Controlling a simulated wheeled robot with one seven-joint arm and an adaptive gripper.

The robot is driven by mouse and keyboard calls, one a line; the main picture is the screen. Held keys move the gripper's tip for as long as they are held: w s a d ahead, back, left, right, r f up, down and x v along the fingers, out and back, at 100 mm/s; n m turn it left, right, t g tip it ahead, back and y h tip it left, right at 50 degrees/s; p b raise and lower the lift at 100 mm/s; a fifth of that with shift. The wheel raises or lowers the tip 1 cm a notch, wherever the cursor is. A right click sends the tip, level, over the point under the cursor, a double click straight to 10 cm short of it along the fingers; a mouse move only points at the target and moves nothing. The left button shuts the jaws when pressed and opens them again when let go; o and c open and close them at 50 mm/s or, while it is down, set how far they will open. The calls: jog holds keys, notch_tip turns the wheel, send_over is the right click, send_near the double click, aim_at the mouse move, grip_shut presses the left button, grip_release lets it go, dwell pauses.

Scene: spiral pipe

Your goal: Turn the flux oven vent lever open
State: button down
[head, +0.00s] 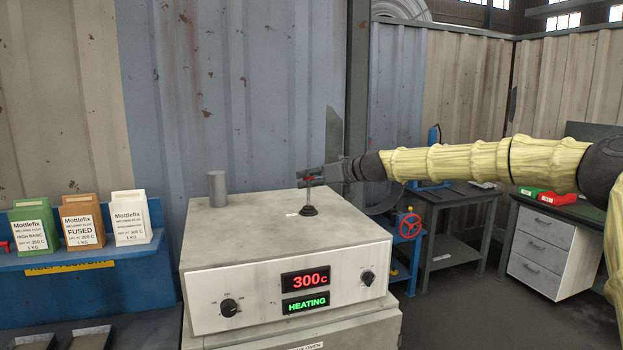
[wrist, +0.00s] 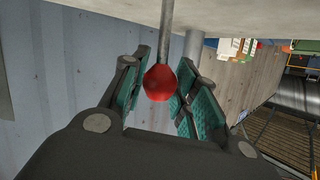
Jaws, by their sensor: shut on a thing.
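The flux oven (head: 290,240) is a light grey box with a red 300 C display and a green HEATING sign. Its vent lever (head: 308,209) stands on the oven top, with a dark round base and a thin stem. The lever's red ball knob (wrist: 160,84) shows between the finger pads in the wrist view, with the grey stem (wrist: 166,30) running up from it. My gripper (head: 308,179) reaches in level from the right and is shut on the lever near its top. The fingers partly hide the knob in the head view.
A grey vent pipe (head: 217,189) rises from the oven top, left of the lever. Flux boxes (head: 82,221) stand on a blue shelf at left. A red handwheel (head: 410,225) and a workbench (head: 455,215) are behind at right. A corrugated wall is close behind the oven.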

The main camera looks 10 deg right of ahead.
jog(key=shift+w, duration=0.4)
jog(key=shift+w+r, duration=0.1)
jog(key=shift+w, duration=0.1)
jog(key=shift+w+a+f+m+g+h+b, duration=0.15)
jog(key=shift+w+f+g+b, duration=0.15)
jog(key=shift+w+b, duration=0.4)
jog(key=shift+w+a+f+m+g+h+b, duration=0.1)
jog(key=shift+w+f+m+g+h+b, duration=0.15)
jog(key=shift+w+b, duration=0.45)
jog(key=shift+w, duration=0.3)
jog(key=c, duration=1.2)
grip_release()
jog(key=shift+f, duration=0.1)
jog(key=shift+c, duration=0.2)
jog(key=shift+o, duration=0.8)
jog(key=shift+w+d, duration=0.1)
